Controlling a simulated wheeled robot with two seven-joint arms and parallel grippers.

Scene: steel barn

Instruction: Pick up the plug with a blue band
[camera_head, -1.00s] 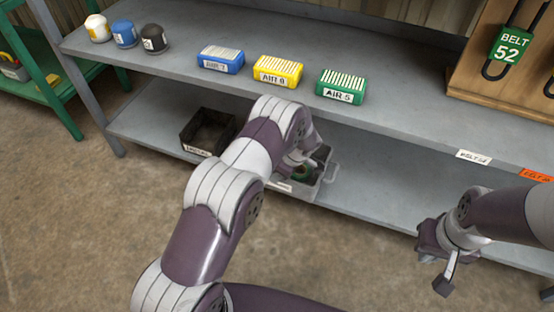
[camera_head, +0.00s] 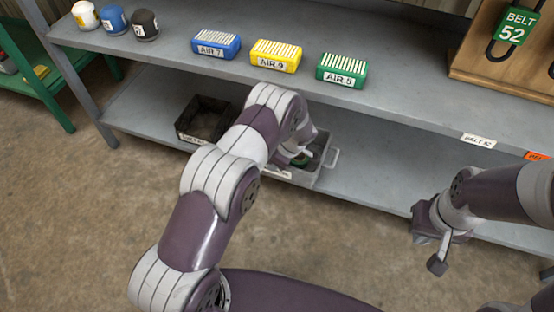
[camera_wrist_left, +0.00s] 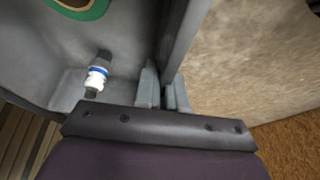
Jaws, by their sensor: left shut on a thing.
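The plug with a blue band (camera_wrist_left: 97,75) is white with dark ends. In the left wrist view it lies inside the grey bin (camera_head: 324,170), left of my fingers and apart from them. My left gripper (camera_wrist_left: 163,92) has a finger on each side of the bin's wall (camera_wrist_left: 176,40) and is shut on it, not on the plug. In the head view my left arm hides much of the bin, and the plug cannot be made out. My right gripper (camera_head: 429,252) is empty in front of the shelf, its fingers apart.
A green ring-shaped thing (camera_wrist_left: 80,8) lies in the bin near the plug. A black bin (camera_head: 203,122) stands left of it on the lower shelf (camera_head: 375,185). Blue, yellow and green AIR boxes (camera_head: 341,70) sit on the upper shelf. The lower shelf right of the bin is clear.

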